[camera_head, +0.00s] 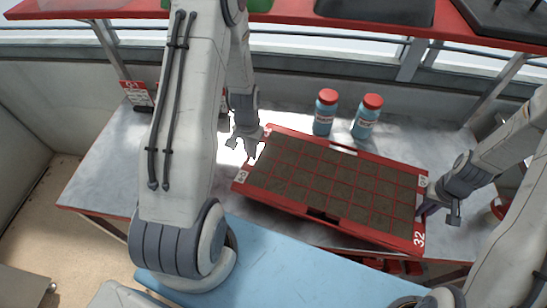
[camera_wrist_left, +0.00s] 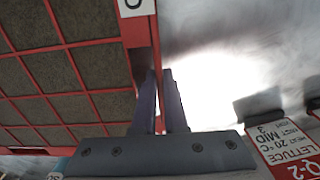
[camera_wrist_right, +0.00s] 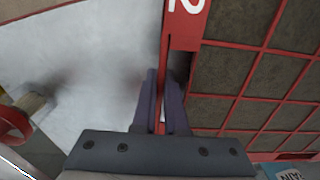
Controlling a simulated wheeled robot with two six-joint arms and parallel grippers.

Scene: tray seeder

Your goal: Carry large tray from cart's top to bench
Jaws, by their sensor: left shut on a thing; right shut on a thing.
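The large red tray (camera_head: 301,210), with soil-filled cells, is over the grey bench (camera_head: 110,170), its near edge overhanging the bench's front. It sits turned slightly in the head view; whether it touches the bench is hard to tell. My left gripper (camera_head: 251,150) is shut on the tray's left rim, which shows between its fingers in the left wrist view (camera_wrist_left: 156,60). My right gripper (camera_head: 428,207) is shut on the tray's right rim, seen between the fingers in the right wrist view (camera_wrist_right: 164,70). The light blue surface (camera_head: 290,270) in front is probably the cart's top.
Two blue bottles with red caps (camera_head: 324,112) (camera_head: 366,116) stand on the bench just behind the tray. A label card (camera_wrist_left: 285,145) stands left of the tray. A red-edged shelf (camera_head: 290,17) runs above. Bench at left is clear.

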